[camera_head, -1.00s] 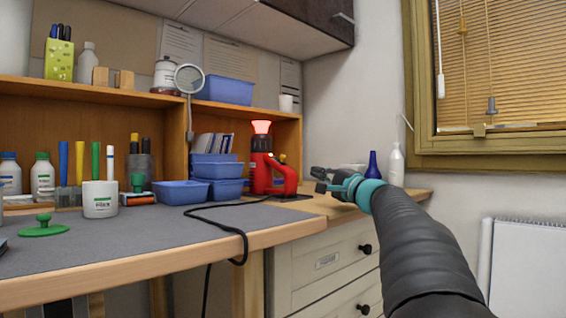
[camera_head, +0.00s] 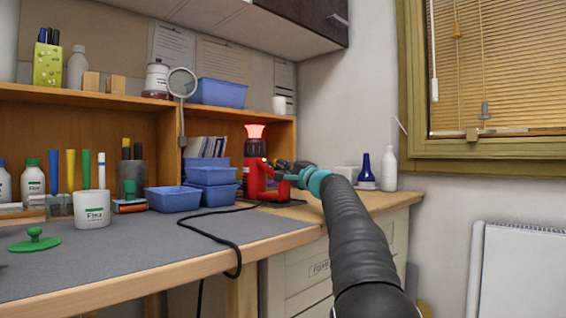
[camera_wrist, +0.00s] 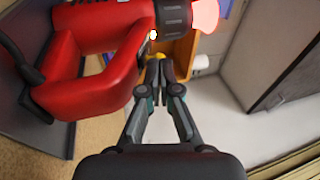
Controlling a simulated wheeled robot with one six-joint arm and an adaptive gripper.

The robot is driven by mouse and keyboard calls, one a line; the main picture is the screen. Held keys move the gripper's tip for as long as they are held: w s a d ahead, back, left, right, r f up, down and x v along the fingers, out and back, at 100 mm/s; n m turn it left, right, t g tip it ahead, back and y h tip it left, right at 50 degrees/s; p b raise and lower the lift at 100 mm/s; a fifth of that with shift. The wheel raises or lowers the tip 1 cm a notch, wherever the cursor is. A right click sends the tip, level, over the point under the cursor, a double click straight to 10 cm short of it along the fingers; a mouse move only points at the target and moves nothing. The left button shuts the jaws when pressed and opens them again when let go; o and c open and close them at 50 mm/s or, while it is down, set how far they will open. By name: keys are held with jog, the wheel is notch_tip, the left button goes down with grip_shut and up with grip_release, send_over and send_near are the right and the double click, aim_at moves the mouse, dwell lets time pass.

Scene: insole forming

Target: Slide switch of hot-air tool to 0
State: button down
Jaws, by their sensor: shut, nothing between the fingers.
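The red hot-air tool (camera_head: 256,172) stands upright on the bench with its black collar and glowing red nozzle at the top. In the wrist view its red body and handle (camera_wrist: 85,70) fill the upper left, with a small lit yellow spot near the collar. My gripper (camera_head: 282,169) is at the tool's right side in the head view. In the wrist view my gripper (camera_wrist: 158,62) is shut and empty, its fingertips beside the tool near the lit spot. I cannot tell whether they touch it. The switch itself is not clearly visible, nor is its setting.
Blue bins (camera_head: 172,198) stand left of the tool. A black cable (camera_head: 214,238) runs over the grey mat and the bench's front edge. A blue bottle (camera_head: 365,168) and a white bottle (camera_head: 389,169) stand at the right. The mat's front is largely clear.

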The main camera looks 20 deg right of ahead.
jog(key=shift+w, duration=0.2)
jog(key=w+r+p, duration=0.1)
jog(key=w+a+p, duration=0.1)
jog(key=shift+w+r+p, duration=0.3)
jog(key=shift+r+p, duration=0.05)
jog(key=shift+r, duration=0.05)
jog(key=shift+w+a, duration=0.1)
jog(key=shift+w, duration=0.2)
jog(key=shift+s+f, duration=0.1)
jog(key=shift+s+f+b, duration=0.15)
jog(key=shift+s+b, duration=0.05)
jog(key=shift+b, duration=0.15)
jog(key=b+v, duration=0.5)
jog(key=v, duration=0.8)
jog(key=shift+s, duration=0.2)
